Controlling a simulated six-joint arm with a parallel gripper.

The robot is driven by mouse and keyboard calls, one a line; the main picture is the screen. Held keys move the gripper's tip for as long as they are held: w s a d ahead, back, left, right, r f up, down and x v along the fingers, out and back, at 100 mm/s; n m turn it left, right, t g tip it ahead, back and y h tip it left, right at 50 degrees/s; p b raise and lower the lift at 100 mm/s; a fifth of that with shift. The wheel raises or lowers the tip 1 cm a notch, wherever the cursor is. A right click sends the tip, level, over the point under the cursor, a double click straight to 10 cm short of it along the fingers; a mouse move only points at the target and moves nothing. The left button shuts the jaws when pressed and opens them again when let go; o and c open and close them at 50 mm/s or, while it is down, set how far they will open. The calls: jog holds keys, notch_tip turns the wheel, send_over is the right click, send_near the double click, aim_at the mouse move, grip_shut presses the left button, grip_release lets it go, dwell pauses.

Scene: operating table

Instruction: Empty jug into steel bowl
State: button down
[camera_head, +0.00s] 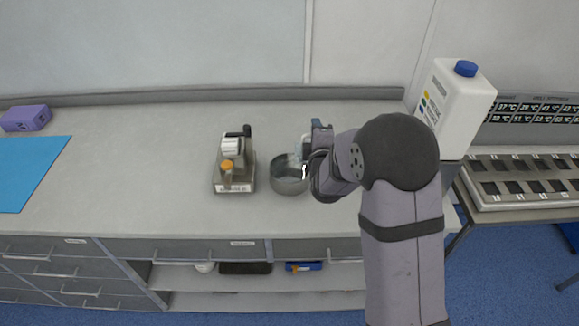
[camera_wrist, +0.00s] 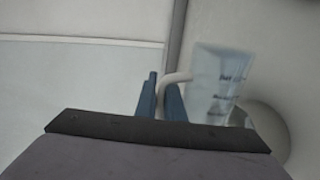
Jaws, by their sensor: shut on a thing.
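The steel bowl (camera_head: 288,184) stands on the grey counter (camera_head: 120,190), right of a small device. It also shows at the lower right of the wrist view (camera_wrist: 270,130). My gripper (camera_head: 312,140) is just above and to the right of the bowl. In the wrist view my gripper (camera_wrist: 164,98) is shut on the pale handle of the clear jug (camera_wrist: 215,85), which has dark print. The jug (camera_head: 296,160) is tilted over the bowl in the head view, partly hidden by my gripper. I cannot tell how much liquid is in the jug or the bowl.
A small device (camera_head: 234,170) with an orange knob stands close left of the bowl. A white canister (camera_head: 455,108) with a blue cap is at the right. A blue mat (camera_head: 30,172) and purple box (camera_head: 26,118) lie far left. The counter between is clear.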

jog(key=shift+a+r+n, duration=0.25)
jog(key=shift+a+n, duration=0.05)
dwell(0.4)
jog(key=shift+d+f+m+y+b, duration=0.35)
jog(key=shift+d+f+m, duration=0.3)
jog(key=shift+d+m, duration=0.3)
jog(key=shift+a, duration=0.1)
